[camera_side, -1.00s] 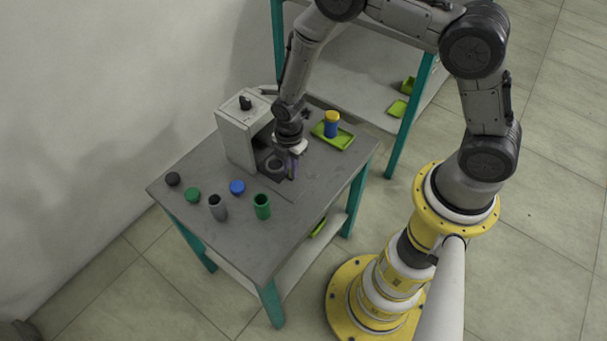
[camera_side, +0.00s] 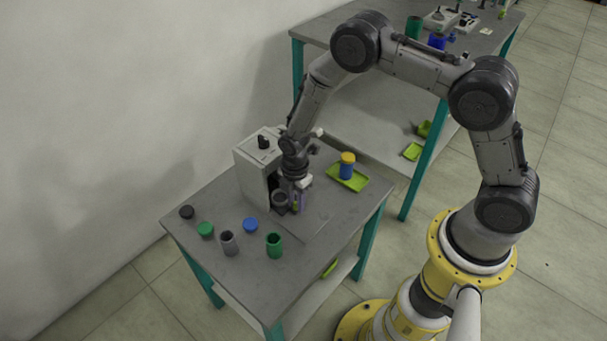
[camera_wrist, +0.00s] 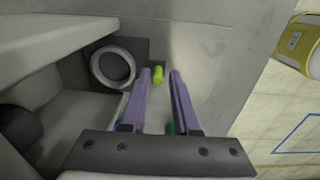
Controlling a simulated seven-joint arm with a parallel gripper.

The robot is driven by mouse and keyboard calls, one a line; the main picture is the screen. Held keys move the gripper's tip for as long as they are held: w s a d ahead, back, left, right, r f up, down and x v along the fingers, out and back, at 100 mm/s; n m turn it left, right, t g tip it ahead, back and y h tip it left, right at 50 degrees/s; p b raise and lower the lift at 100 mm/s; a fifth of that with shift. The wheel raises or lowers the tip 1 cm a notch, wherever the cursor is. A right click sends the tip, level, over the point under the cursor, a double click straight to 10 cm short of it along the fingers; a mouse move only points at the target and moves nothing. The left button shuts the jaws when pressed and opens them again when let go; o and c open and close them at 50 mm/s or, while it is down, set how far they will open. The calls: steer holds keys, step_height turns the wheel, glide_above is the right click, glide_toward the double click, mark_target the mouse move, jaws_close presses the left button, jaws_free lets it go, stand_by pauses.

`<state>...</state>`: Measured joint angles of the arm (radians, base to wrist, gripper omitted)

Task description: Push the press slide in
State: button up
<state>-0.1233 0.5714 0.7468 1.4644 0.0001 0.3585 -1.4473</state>
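The press is a pale grey-white box (camera_side: 257,178) with a black knob on top. Its dark slide with a round grey ring or cup (camera_side: 280,198) shows at the open front; in the wrist view the ring (camera_wrist: 113,67) sits left of my fingers, partly inside the housing. My gripper (camera_side: 297,207) points down just right of the slide, close to the table. Whether a finger touches the slide I cannot tell.
A green tray (camera_side: 359,184) holds a blue jar with a yellow lid (camera_side: 347,166) at the right. Black (camera_side: 187,212), green (camera_side: 205,229) and blue (camera_side: 250,225) caps and grey (camera_side: 229,243) and green (camera_side: 274,245) cups stand front left. A second table (camera_side: 350,105) is behind.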

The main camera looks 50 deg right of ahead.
steer(key=s, duration=0.8)
steer(key=shift+s, duration=0.15)
step_height(320, 180, up, 30)
steer(key=w+d+m+t, duration=0.1)
steer(key=d+m+t, duration=0.1)
steer(key=t, duration=0.2)
steer(key=shift+w+d+r+m, duration=0.15)
steer(key=shift+d+r+m, duration=0.05)
steer(key=shift+d+m, duration=0.1)
